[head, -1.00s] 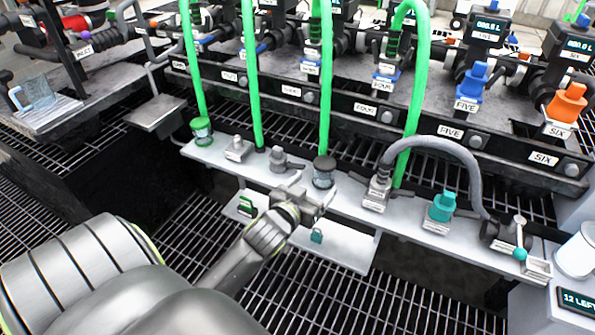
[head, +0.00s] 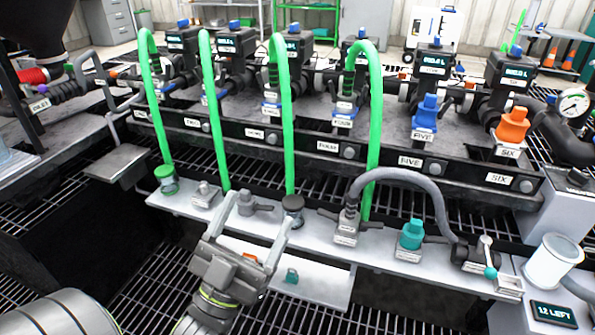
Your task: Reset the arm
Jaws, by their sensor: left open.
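My left gripper (head: 262,223) is in the lower middle of the head view, its two long fingers spread apart and pointing at the grey shelf (head: 392,262). Nothing shows held between the fingers. The right fingertip is close to a dark-capped container (head: 292,207); I cannot tell whether they touch. A grey fitting (head: 247,204) shows between and behind the fingertips. My right gripper is not in view.
Green hoses (head: 288,130) rise from the shelf to a row of metered units behind. A teal fitting (head: 411,236), a grey curved hose (head: 405,176) and a white cylinder (head: 550,262) stand right. Dark floor grating (head: 390,312) lies below.

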